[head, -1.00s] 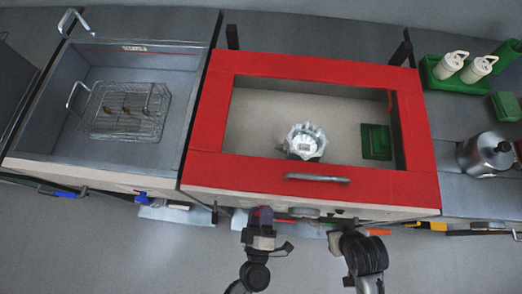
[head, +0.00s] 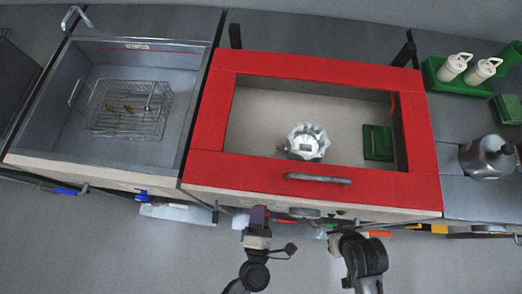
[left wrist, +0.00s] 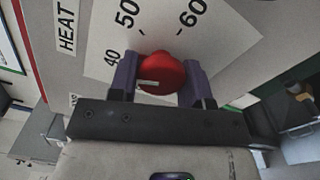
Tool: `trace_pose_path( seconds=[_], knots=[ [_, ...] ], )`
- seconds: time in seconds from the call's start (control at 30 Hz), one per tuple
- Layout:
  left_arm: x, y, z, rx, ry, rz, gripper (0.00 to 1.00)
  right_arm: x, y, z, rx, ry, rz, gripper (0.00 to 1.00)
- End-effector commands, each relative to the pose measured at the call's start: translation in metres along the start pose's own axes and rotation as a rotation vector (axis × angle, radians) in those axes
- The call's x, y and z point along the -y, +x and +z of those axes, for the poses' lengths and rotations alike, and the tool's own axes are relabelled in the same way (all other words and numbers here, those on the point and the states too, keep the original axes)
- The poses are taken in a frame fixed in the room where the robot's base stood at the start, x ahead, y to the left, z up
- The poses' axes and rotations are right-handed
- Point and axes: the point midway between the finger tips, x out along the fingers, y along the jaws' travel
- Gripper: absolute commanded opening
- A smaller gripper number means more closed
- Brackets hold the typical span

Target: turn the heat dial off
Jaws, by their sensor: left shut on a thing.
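The heat dial (left wrist: 163,74) is a red knob with a white pointer mark. It sits on a pale panel beside the HEAT label, with 40, 50 and 60 printed around it. The pointer mark lies toward the lower left in the left wrist view. My left gripper (left wrist: 160,84) is shut on the dial, one purple finger on each side. In the head view my left gripper (head: 258,217) is at the front face of the red-framed machine; the dial itself is hidden there. My right gripper (head: 340,240) is near the same front, to the right; its jaws are not clear.
The red-framed machine (head: 410,185) has a front handle (head: 318,179) and a metal housing (head: 307,142) inside. A grey tank (head: 190,85) with a wire basket (head: 128,108) stands left. A green tray (head: 437,86) with white bottles and a metal canister (head: 487,156) stand right.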

Motion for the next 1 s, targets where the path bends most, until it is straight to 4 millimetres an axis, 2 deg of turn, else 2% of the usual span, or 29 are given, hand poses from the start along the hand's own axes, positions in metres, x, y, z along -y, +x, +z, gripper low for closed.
trace_pose_path(
  seconds=[1.0],
  knots=[
    [0.006, 0.000, 0.001, 0.002, -0.948, 0.001, 0.21, 0.003, 0.051, 0.016, -0.001, 0.003, -0.002, 0.00]
  ],
)
